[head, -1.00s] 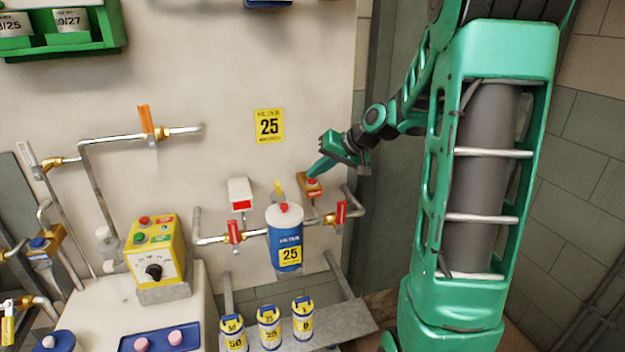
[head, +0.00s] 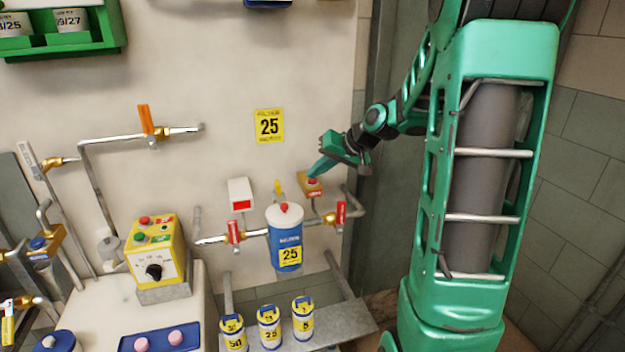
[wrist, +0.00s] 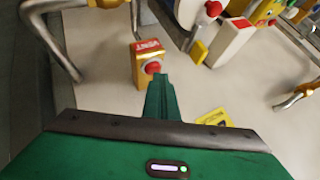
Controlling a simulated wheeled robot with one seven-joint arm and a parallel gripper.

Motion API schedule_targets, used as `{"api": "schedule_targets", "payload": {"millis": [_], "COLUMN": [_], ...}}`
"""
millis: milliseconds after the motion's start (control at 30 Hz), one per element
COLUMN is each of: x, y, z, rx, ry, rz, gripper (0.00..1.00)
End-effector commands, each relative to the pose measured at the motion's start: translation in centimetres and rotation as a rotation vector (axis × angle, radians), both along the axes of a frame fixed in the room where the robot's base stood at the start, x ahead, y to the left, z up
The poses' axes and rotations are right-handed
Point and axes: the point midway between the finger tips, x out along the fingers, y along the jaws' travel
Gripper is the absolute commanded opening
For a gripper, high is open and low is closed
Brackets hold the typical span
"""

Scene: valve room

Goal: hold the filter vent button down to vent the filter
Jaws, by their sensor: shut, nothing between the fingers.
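The vent button (head: 313,181) is a red button on an orange box marked VENT, on the pipework to the right of the filter. The same red button shows in the wrist view (wrist: 152,67), facing my fingertips. The filter (head: 286,240) is a blue housing with a white cap, a red knob on top and a yellow 25 label. My gripper (head: 316,174) is shut and empty, with its tips right at the button. In the wrist view the tips (wrist: 158,80) overlap the button's edge. I cannot tell how far the button is pushed in.
Red-handled valves (head: 235,232) flank the filter on the pipe. A white box with a red window (head: 240,194) and a yellow lever (head: 279,188) stand close by. Labelled canisters (head: 269,328) sit on a shelf below. A yellow control box (head: 155,252) stands at the left.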

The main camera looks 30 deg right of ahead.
Motion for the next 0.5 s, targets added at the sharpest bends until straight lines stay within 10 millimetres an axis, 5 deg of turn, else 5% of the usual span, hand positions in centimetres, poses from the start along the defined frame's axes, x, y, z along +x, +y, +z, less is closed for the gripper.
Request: {"api": "schedule_targets", "payload": {"millis": [500], "x": [-0.03], "y": [-0.01], "z": [0.66], "rx": [0.0], "ry": [0.001], "rz": [0.001], "gripper": [0.0]}}
